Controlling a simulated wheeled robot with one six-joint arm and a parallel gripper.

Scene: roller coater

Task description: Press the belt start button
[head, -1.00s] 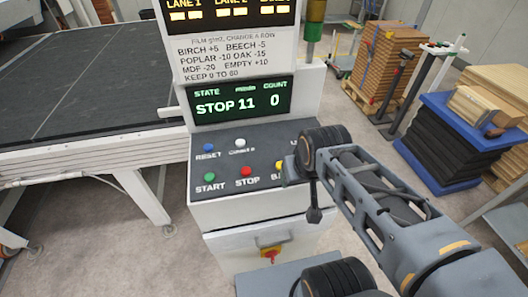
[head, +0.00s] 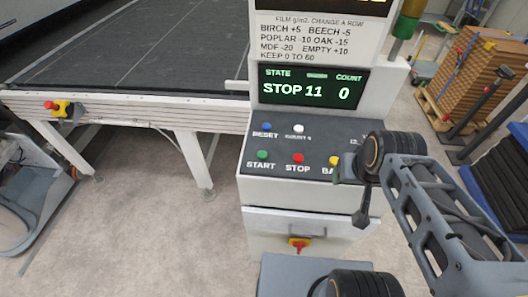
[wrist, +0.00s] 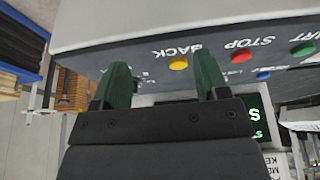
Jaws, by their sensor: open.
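The green START button (head: 262,154) sits at the left of the front row on the control panel, beside the red STOP button (head: 298,158) and a yellow button (head: 335,160) partly by my arm. The wrist view shows the panel upside down, with the green START button (wrist: 303,48) at the right edge, red STOP and yellow BACK nearer the middle. My gripper (wrist: 163,82) is open and empty, its two green fingers apart, nearest the yellow button and apart from START.
The display (head: 310,90) reads STOP, 11 and count 0. Blue (head: 266,126) and white (head: 298,128) buttons form the back row. The dark belt (head: 130,45) lies left, wood stacks (head: 490,75) right.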

